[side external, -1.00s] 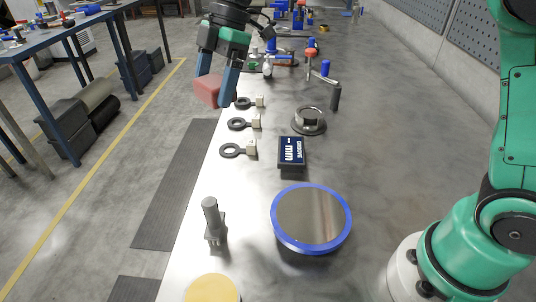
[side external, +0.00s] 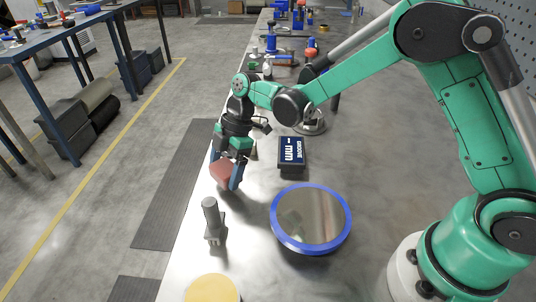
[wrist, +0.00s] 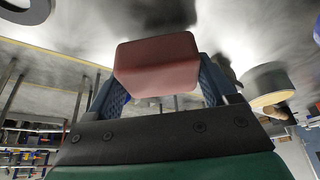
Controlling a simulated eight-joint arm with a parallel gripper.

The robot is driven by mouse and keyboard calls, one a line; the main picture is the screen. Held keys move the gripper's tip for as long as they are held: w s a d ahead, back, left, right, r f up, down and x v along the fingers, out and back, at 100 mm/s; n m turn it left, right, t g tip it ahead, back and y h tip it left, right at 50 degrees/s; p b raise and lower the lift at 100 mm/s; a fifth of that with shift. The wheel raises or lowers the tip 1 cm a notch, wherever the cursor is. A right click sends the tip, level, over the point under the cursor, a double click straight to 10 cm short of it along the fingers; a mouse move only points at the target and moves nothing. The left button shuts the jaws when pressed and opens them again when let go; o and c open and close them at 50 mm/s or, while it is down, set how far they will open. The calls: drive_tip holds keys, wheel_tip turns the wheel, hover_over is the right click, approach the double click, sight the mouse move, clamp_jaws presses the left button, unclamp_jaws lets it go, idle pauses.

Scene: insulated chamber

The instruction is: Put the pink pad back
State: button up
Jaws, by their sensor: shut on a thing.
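The pink pad (side external: 222,174) is a small block held between the blue fingers of my gripper (side external: 228,180). My gripper is shut on it, above the metal table near its left edge, behind the grey post. In the wrist view the pink pad (wrist: 157,65) fills the space between the two fingertips, and its front face is plain. I cannot tell whether the pad touches the table.
A grey post on a stand (side external: 211,218) is just in front of my gripper. A blue-rimmed round plate (side external: 311,218) and a dark display box (side external: 291,153) are to the right. A yellow disc (side external: 212,289) lies at the front. The table between post and plate is clear.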

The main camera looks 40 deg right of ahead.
drive_tip(key=shift+f, duration=0.95)
drive_tip(key=shift+f, duration=0.15)
drive_tip(key=o, duration=1.2)
drive_tip(key=v, duration=1.2)
drive_tip(key=shift+s+d+r+m+t+h, duration=0.45)
drive_tip(key=shift+s+d+m+t+h, duration=0.5)
drive_tip(key=shift+s+m, duration=1.6)
drive_tip(key=shift+s+d+r+m+t+h, duration=0.5)
drive_tip(key=shift+s+d+m+t, duration=0.9)
drive_tip(key=shift+m, duration=2.05)
drive_tip(key=shift+s+d+r+m+t+h, duration=0.35)
drive_tip(key=shift+s+d+m+t+h, duration=0.75)
drive_tip(key=shift+s+m, duration=1.55)
drive_tip(key=shift+w+a+m+y, duration=0.15)
drive_tip(key=shift+w+m+y, duration=0.1)
drive_tip(key=shift+w+m, duration=0.1)
